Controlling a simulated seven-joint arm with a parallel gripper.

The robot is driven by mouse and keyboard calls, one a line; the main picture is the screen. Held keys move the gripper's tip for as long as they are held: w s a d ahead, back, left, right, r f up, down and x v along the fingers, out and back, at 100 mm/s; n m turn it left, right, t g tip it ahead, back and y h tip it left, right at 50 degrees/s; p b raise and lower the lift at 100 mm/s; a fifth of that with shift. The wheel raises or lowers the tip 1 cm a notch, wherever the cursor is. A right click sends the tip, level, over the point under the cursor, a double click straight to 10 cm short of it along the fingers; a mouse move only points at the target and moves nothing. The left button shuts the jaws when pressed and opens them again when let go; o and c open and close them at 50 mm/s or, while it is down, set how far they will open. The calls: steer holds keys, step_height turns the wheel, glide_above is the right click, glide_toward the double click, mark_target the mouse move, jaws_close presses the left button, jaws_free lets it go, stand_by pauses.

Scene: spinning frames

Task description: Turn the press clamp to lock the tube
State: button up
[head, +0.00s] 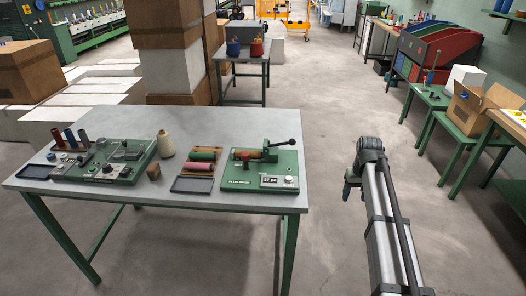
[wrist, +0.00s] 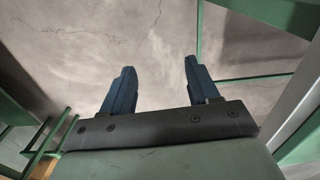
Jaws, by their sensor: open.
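The press clamp is part of a green device (head: 260,169) at the right end of the table. Its dark lever (head: 281,143) points to the right, with a round knob at its end. A brown tube (head: 246,153) lies across the top of the device, at the left of the clamp. My gripper (head: 351,190) is to the right of the table, apart from the device and over the floor. In the wrist view my gripper (wrist: 157,82) has its two dark blue fingers spread, with nothing between them. The contact between clamp and tube is too small to make out.
Open floor lies right of the table. Green benches with boxes stand at far right.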

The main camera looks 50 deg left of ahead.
steer(key=s+a+r+n, duration=0.1)
steer(key=s+a+r, duration=0.25)
steer(key=a, duration=0.35)
steer(key=s+a+r+n, duration=0.1)
steer(key=s+a+r, duration=0.2)
steer(key=a+r, duration=0.3)
steer(key=s+a+r+n, duration=0.2)
steer(key=s+a+r, duration=0.15)
steer(key=a, duration=0.55)
step_height(320, 180, up, 10)
steer(key=n, duration=0.2)
glide_above(245, 153)
step_height(245, 153, down, 12)
steer(key=shift+d+f, duration=0.1)
steer(key=shift+f, duration=0.15)
steer(key=shift+c, duration=0.4)
jaws_close()
